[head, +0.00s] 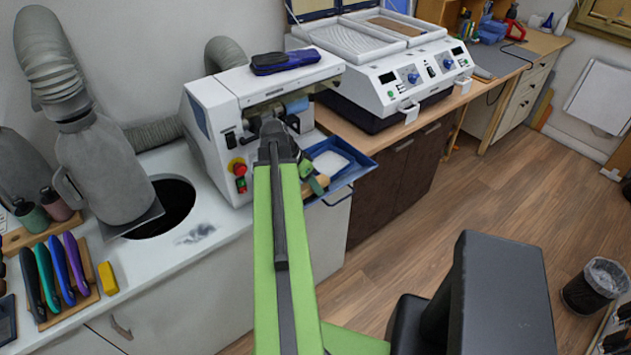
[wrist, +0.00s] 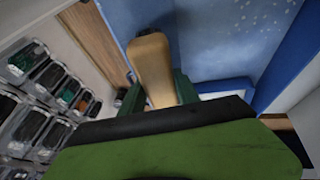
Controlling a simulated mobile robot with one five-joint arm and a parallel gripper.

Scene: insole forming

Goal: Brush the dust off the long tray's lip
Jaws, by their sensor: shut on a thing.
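My gripper (wrist: 158,90) is shut on a wooden handle (wrist: 152,62), which looks like a brush's; its dark far end is mostly hidden. In the head view the handle (head: 319,184) shows just right of my arm, at the tray's near left corner. The blue tray (head: 352,176) juts out from the white machine's front, with a pale sheet or patch inside. In the wrist view the tray's blue floor (wrist: 215,45) lies beyond the handle, with pale specks at upper right beside the raised blue lip (wrist: 288,52). I cannot tell whether the bristles touch the tray.
The white grinding machine (head: 215,135) stands behind the tray, with a dark blue case (head: 285,62) on top. A twin-tray white unit (head: 425,75) stands to the right. Grey dust (head: 196,234) smudges the left counter. Open wooden floor (head: 400,240) lies at right.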

